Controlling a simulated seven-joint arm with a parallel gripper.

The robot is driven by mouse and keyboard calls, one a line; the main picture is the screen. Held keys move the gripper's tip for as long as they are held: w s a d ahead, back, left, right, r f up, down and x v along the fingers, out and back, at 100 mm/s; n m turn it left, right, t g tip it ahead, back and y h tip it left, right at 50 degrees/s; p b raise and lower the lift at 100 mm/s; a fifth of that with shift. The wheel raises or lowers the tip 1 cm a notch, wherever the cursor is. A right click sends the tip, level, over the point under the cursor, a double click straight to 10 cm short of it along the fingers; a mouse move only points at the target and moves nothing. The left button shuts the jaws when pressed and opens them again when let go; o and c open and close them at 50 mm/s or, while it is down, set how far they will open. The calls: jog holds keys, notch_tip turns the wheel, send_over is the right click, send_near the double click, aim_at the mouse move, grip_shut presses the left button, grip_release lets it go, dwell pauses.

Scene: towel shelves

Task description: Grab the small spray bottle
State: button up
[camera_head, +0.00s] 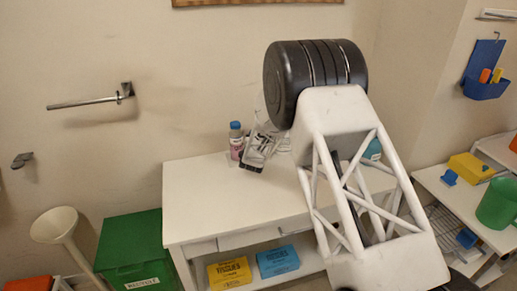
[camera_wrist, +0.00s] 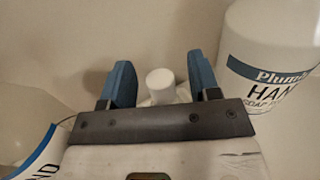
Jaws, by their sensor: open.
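In the wrist view my gripper (camera_wrist: 161,74) is open, with its two blue fingers apart. A small bottle with a white cap (camera_wrist: 160,79) shows between the fingers; it may be the small spray bottle. Its lower body is hidden behind the dark gripper bar, and I cannot tell whether the fingers touch it. In the head view my gripper (camera_head: 255,155) is over the back of the white table (camera_head: 205,205), and my arm hides much of that area.
A large white hand soap bottle (camera_wrist: 270,50) stands close on the right, and another labelled bottle (camera_wrist: 28,130) on the left. A blue-capped bottle (camera_head: 236,141) stands by the wall. The table's left part is clear.

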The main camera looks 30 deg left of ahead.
jog(key=shift+x, duration=0.75)
jog(key=shift+c, duration=0.3)
